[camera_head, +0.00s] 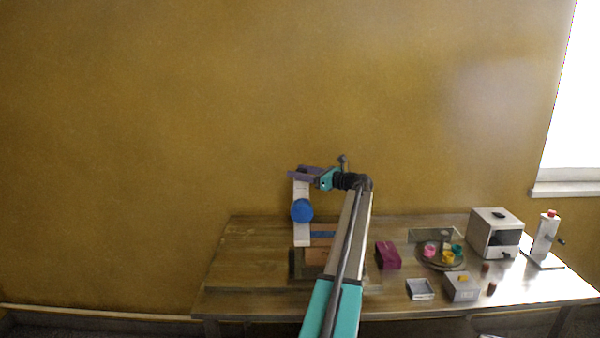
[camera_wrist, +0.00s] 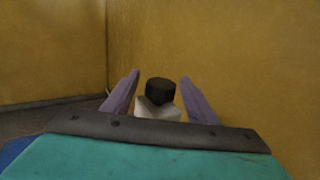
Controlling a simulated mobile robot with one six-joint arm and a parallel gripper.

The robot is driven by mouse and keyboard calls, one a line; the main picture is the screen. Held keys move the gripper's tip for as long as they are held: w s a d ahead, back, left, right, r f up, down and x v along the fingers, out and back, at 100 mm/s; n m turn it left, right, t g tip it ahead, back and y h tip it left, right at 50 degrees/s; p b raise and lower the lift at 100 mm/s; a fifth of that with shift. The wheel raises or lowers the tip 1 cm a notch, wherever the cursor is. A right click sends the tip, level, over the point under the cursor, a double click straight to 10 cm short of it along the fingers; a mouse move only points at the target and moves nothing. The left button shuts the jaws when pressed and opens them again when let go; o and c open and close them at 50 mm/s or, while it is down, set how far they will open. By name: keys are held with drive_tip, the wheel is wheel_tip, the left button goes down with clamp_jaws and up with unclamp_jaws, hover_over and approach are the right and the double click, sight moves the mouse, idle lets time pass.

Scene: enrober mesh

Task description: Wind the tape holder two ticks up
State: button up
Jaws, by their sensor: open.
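A white upright post with a round blue disc (camera_head: 302,210) on its front stands at the left part of the table; I take it for the tape holder, though no label shows. My gripper (camera_head: 305,172) is at the top of this post, its purple fingers spread. In the wrist view, a dark knob (camera_wrist: 160,92) on a white block (camera_wrist: 158,112) sits between the two open fingers, with gaps on both sides. The fingers do not appear to touch the knob. In the head view the knob is hidden by my gripper.
To the right are a purple box (camera_head: 388,255), a round tray with coloured cups (camera_head: 446,257), small boxes, a white machine (camera_head: 496,234) and a white stand with a red top and crank (camera_head: 545,240). The table's left end (camera_head: 240,260) is clear.

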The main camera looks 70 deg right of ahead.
drive_tip(key=s+a+b, duration=0.2)
drive_tip(key=s+b, duration=0.2)
drive_tip(key=s, duration=0.9)
drive_tip(key=shift+s+a, duration=0.2)
drive_tip(key=shift+s, duration=0.1)
drive_tip(key=shift+s, duration=0.1)
